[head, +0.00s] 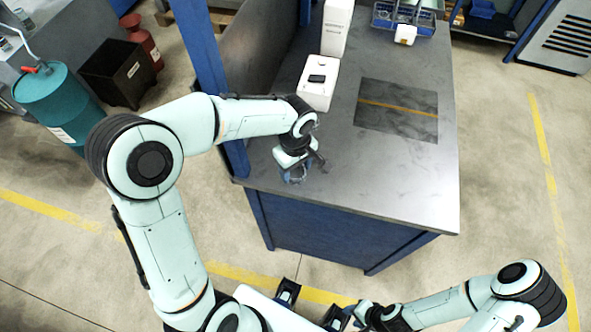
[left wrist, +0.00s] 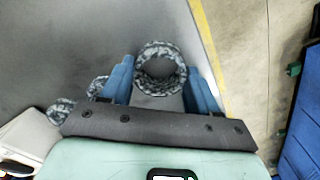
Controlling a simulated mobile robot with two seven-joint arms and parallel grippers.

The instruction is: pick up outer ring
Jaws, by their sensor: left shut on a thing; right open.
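The outer ring (left wrist: 161,68) is a grey mottled ring between the two blue fingers of my left gripper (left wrist: 161,84) in the left wrist view. Its round opening faces the camera. My left gripper (head: 294,172) is shut on this ring at the table's near left corner in the head view, where the ring is small and partly hidden by the hand. I cannot tell whether the ring touches the table. My right gripper (head: 312,305) is open and empty, low at the bottom of the head view, away from the table.
Two more mottled ring parts (left wrist: 60,110) show left of the gripper in the left wrist view. The grey table (head: 400,185) holds a white box-shaped device (head: 318,82), a dark mat (head: 397,110) and a blue basket (head: 388,17). A blue post (head: 202,50) stands at the table's left edge.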

